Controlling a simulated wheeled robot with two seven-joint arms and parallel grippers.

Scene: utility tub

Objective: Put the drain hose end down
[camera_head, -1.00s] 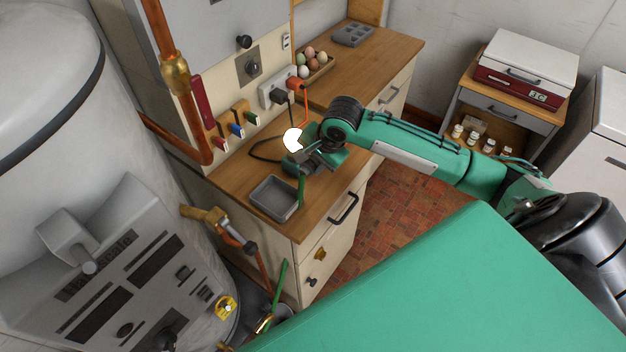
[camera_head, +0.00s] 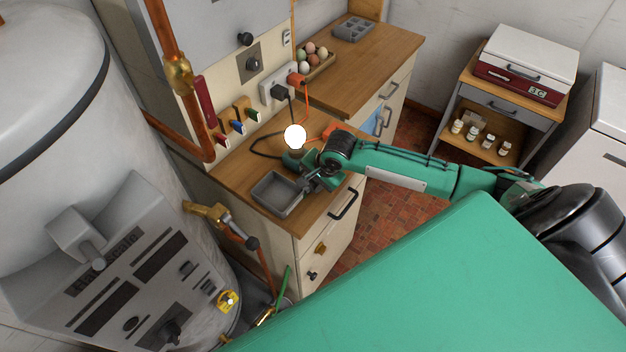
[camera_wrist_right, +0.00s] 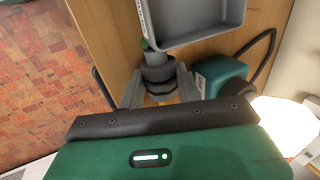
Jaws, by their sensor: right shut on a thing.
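My right gripper (camera_head: 310,180) is over the counter, at the right edge of the grey tray (camera_head: 263,198). In the right wrist view its fingers (camera_wrist_right: 160,92) are shut on a grey, dark-collared hose end (camera_wrist_right: 157,72), with a bit of green beside it. The hose end is close to the wall of the tray (camera_wrist_right: 190,40); I cannot tell whether they touch. In the head view the gripper mostly hides the hose end. A green hose piece (camera_head: 284,287) shows low beside the cabinet. My left gripper is not in view.
A glowing lamp (camera_head: 295,136) with a teal base stands just behind the gripper. A black cable (camera_head: 262,149) lies on the wooden counter (camera_head: 228,178). The white boiler (camera_head: 45,110) and a brass tap (camera_head: 208,213) are at left. Eggs (camera_head: 311,57) sit at the back.

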